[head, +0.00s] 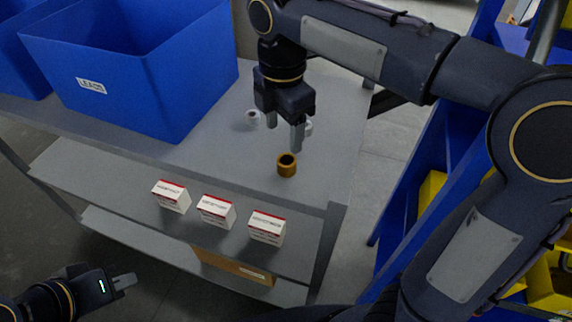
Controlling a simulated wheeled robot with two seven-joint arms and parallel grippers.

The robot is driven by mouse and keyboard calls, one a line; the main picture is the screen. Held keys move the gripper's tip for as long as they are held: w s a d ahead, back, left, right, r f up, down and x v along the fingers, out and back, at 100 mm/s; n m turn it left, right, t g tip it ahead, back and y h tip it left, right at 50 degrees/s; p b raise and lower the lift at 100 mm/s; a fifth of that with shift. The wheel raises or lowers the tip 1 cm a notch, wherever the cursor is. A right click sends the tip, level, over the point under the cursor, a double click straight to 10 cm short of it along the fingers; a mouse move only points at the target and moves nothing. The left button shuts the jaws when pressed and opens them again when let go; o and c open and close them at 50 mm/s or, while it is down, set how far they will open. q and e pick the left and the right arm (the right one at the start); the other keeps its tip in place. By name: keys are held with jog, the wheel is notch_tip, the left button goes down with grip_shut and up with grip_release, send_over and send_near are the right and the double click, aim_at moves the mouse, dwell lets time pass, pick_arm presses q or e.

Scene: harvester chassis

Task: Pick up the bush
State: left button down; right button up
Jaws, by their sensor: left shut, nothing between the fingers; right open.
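The bush (287,167) is a small brass-coloured ring with a dark bore, upright on the grey table top (225,150) near its front right corner. My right gripper (286,136) points down just behind and above the bush. It is open, with nothing between its fingers; the bush stands clear in front of the fingertips. My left gripper (124,281) is shut and empty, low at the bottom left, well away from the table top.
Small whitish round parts (253,118) lie beside and partly behind my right gripper. A large blue bin (165,85) stands at the left. Three white-and-red boxes (216,211) sit on the shelf below. A blue rack with yellow bins (432,190) is at the right.

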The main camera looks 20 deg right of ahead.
aim_at(286, 160)
jog(key=f, duration=0.3)
jog(key=s+f, duration=0.1)
jog(key=f, duration=0.1)
jog(key=shift+d+f, duration=0.15)
jog(key=shift+f, duration=0.65)
jog(key=c, duration=1.1)
jog(key=shift+r, duration=0.1)
